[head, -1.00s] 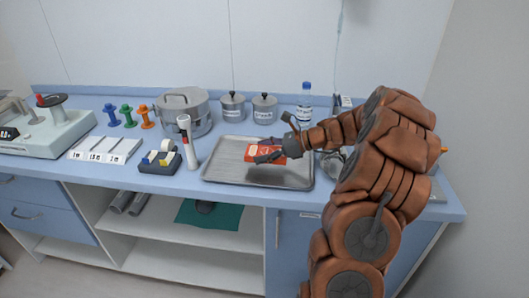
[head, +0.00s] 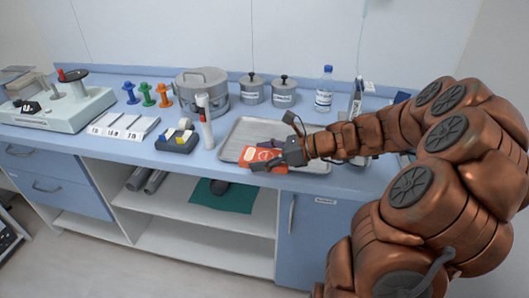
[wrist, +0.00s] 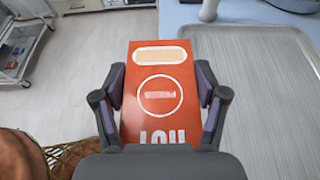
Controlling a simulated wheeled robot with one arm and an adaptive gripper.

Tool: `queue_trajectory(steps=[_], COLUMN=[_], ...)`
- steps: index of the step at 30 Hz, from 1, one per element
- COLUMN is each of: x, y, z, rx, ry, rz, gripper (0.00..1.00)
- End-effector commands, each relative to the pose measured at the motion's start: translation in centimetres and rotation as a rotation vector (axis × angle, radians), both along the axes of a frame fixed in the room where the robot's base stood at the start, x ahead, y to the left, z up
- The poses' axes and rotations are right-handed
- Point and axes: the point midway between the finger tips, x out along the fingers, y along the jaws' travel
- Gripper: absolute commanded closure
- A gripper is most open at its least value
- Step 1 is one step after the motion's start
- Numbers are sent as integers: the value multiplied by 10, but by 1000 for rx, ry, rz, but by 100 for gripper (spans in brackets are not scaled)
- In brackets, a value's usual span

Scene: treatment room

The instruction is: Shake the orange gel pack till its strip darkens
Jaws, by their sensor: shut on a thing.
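The orange gel pack (wrist: 160,125) is held between the two fingers of my gripper (wrist: 160,95) in the wrist view. Its strip (wrist: 160,56) near the far end is a pale orange-beige in a white outline. A white circle and large lettering show below it. In the head view the pack (head: 256,157) is in my gripper (head: 285,155) over the front edge of the metal tray (head: 236,133), clear of the tray's middle. The fingers are shut on the pack's sides.
On the blue counter, left of the tray, stand a white-and-red cylinder (head: 206,125) and a tape dispenser (head: 176,143). Behind are a pot (head: 204,92), two lidded canisters (head: 252,90) and a bottle (head: 324,92). Free air lies in front of the counter.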

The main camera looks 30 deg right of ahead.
Motion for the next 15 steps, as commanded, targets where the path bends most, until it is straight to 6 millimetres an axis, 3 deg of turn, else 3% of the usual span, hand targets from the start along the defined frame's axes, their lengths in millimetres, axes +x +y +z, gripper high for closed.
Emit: queue_trajectory(steps=[15], x=[-2], y=[3], z=[39], rx=[0], ry=[0], rz=[1], gripper=[74])
